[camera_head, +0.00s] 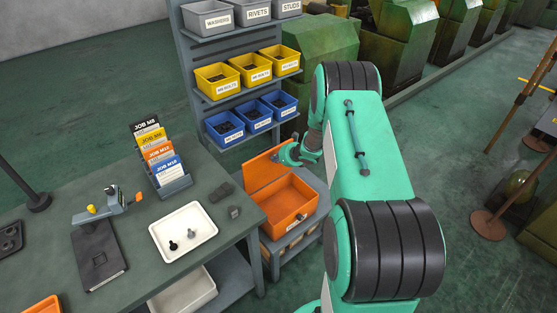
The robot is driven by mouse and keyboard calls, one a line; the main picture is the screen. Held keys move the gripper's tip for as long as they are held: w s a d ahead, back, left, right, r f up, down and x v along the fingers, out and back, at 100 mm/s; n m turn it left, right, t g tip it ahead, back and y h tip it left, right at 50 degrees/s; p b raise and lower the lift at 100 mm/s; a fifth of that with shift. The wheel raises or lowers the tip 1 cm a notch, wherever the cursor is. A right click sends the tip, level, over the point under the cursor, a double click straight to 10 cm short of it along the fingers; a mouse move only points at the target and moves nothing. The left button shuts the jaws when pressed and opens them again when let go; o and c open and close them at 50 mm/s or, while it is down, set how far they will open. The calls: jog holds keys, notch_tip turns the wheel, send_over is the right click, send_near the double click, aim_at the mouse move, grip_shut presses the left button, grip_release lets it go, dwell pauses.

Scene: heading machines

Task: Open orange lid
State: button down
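The orange lid (266,167) stands raised at the back of an orange box (288,206), and the inside of the box shows. The box sits low, at the right end of the grey workbench. My gripper (290,155) is at the upper right edge of the lid, at or very near it. Its fingers are small and partly hidden, so I cannot tell whether they are open or shut or whether they touch the lid. My green arm comes in from the right.
A rack (190,88) with grey, yellow and blue bins stands behind the box. The workbench (222,222) holds a white tray (205,218), job cards (163,152) and a measuring tool (105,208). Green machines (395,45) stand at the back.

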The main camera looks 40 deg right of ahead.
jog(key=shift+w+r+b, duration=0.1)
jog(key=shift+w+b, duration=0.45)
jog(key=shift+w, duration=0.7)
jog(key=shift+r, duration=0.1)
jog(key=shift+s, duration=0.15)
jog(key=v, duration=1.3)
jog(key=shift+s+f, duration=0.3)
jog(key=shift+f, duration=0.15)
jog(key=shift+r, duration=0.1)
